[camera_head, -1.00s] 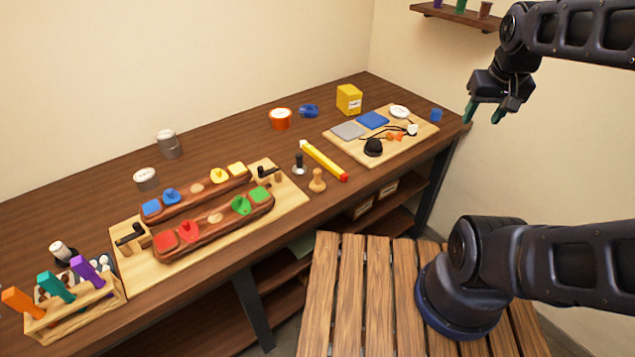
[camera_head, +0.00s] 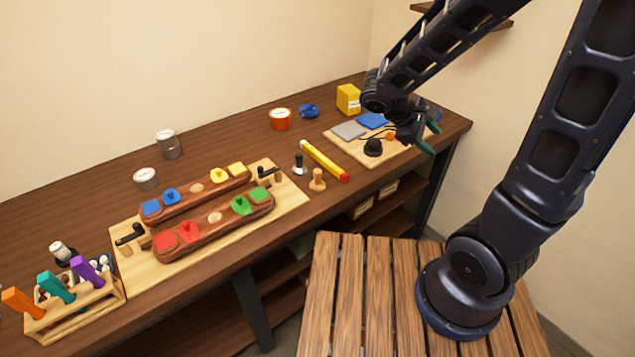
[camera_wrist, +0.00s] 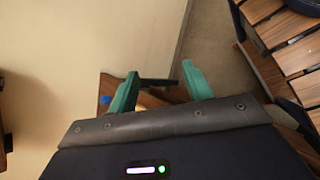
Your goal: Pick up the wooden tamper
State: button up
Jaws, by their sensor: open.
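The wooden tamper (camera_head: 317,181), light tan with a knobbed top, stands upright near the front edge of the brown workbench (camera_head: 235,118) in the head view. My gripper (camera_head: 431,139) is open and empty, with green fingertips, above the right end of the bench. It is well to the right of the tamper and higher. In the wrist view my gripper's green fingers (camera_wrist: 165,90) are spread apart, with nothing between them. The tamper cannot be made out in the wrist view.
A black-handled tamper (camera_head: 299,164) stands just left of the wooden one. A yellow-red stick (camera_head: 323,160) lies close behind it. The board with saddle-like wooden pieces (camera_head: 290,203) is to the left. A light board (camera_head: 365,158) with a black knob lies right.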

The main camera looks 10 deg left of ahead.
jog(key=w+a+f+n+t+h, duration=0.2)
jog(key=a+f+n+t, duration=0.25)
jog(key=a, duration=0.25)
jog(key=n+t+y, duration=1.1)
jog(key=n+y, duration=0.1)
jog(key=n, duration=0.6)
send_near(316, 174)
jog(key=shift+w, duration=1.15)
jog(key=shift+w+a, duration=0.15)
jog(key=w, duration=0.5)
jog(key=shift+w+d+f, duration=0.1)
jog(key=shift+w, duration=1.25)
jog(key=shift+w+d, duration=0.15)
jog(key=shift+w, duration=1.2)
jog(key=shift+c, duration=0.4)
grip_shut()
